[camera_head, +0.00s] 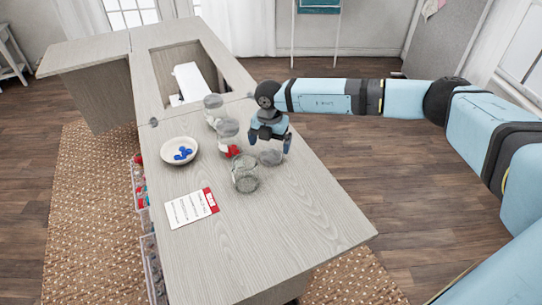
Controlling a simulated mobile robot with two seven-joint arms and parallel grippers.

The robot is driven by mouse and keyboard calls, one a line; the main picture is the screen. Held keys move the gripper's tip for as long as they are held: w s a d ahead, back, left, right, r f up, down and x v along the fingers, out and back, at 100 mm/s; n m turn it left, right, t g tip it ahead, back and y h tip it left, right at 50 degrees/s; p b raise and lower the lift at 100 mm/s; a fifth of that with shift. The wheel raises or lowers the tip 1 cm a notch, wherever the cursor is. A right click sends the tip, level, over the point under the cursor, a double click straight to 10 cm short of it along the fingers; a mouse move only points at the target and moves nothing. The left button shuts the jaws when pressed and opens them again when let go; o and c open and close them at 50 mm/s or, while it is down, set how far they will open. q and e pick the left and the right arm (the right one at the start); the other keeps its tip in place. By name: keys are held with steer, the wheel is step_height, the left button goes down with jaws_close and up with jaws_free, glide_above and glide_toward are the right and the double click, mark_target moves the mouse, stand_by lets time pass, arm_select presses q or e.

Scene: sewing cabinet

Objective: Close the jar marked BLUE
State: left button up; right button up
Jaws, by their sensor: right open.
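Three glass jars stand in a row on the cabinet top (290,218). The near jar (245,177) looks empty, with its round top facing up. The middle jar (228,130) has red pieces in its lower part. The far jar (213,106) is pale and its contents are unclear. I cannot read a BLUE mark on any jar. A clear round disc, perhaps a lid (270,158), lies right of the near jar. My right gripper (271,147) is open, pointing down just above this disc, with nothing visible between its fingers. My left gripper is out of view.
A white bowl (180,151) holds several blue pieces, left of the jars. A white card with a red edge (190,208) lies in front of it. A white sewing machine (194,84) sits in the rear recess. The near right top is clear.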

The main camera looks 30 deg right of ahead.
mark_target(271, 156)
steer(key=f, duration=0.4)
steer(key=shift+s+f, duration=0.25)
steer(key=c, duration=1)
